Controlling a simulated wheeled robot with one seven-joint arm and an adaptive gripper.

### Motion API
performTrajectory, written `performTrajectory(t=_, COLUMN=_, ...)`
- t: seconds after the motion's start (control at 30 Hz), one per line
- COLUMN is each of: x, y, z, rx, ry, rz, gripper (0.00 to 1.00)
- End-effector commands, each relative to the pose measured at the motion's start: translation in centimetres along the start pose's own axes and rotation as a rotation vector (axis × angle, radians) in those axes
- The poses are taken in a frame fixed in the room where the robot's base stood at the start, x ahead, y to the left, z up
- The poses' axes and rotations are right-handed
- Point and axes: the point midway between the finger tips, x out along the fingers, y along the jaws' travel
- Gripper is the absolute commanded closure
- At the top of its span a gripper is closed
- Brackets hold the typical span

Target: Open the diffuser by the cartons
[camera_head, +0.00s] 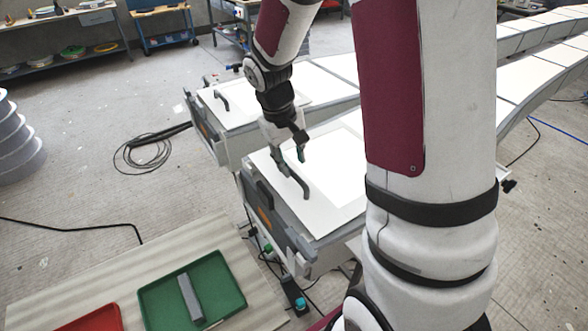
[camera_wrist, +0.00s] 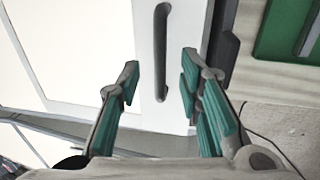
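A white-topped panel (camera_head: 268,192) with a grey frame, apparently a diffuser, is in the middle of the head view. Its dark grey bar handle (camera_head: 293,182) lies near the panel's left edge. My gripper (camera_head: 290,156) is open just above this handle. In the wrist view the handle (camera_wrist: 161,50) runs upright in the picture between my gripper's two spread fingertips (camera_wrist: 160,68). No finger visibly touches it. A second similar white panel (camera_head: 240,108) with its own handle (camera_head: 221,100) is behind it. I can make out no cartons.
A pale table (camera_head: 105,275) at the lower left bears a green tray (camera_head: 220,268) with a grey bar (camera_head: 191,298) and a red tray (camera_head: 95,322). Coiled black cable (camera_head: 142,155) lies on the floor. Workbenches (camera_head: 62,35) stand at the back.

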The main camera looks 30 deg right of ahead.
Motion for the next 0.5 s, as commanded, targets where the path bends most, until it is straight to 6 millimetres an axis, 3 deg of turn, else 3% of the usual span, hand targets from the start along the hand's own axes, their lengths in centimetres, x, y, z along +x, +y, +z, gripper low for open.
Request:
performTrajectory(t=0.2, x=3.2, y=0.0, z=0.1, rx=-0.002, ry=-0.002, rz=0.0, gripper=0.67)
performTrajectory(t=0.5, x=4.3, y=0.0, z=0.0, rx=0.0, ry=0.001, rz=0.0, gripper=0.67)
